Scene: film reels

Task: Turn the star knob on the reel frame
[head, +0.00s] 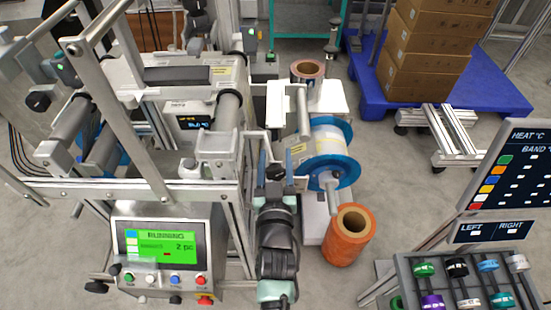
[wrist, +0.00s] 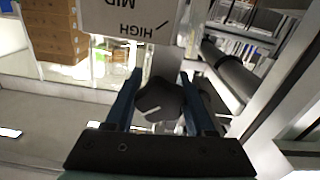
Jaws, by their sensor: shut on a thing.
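The star knob (wrist: 158,98) is dark, lobed and carries a pale line; it sits in the middle of the wrist view. My gripper (wrist: 160,80) has its two blue fingers on either side of the knob and is shut on it. In the head view my gripper (head: 273,166) is at the right end of the reel frame (head: 150,190), and the knob cannot be made out there. A grey plate (wrist: 125,18) just beyond the knob reads HIGH and MID, upside down, with a tick mark by HIGH.
A blue-flanged reel (head: 333,153) and an orange roll (head: 347,237) stand close to the right of my arm. A control box (head: 160,250) reading RUNNING is at the left. A rack of coloured spools (head: 465,280) is at the lower right. Cartons (head: 425,45) stand on a blue pallet (head: 490,88) behind.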

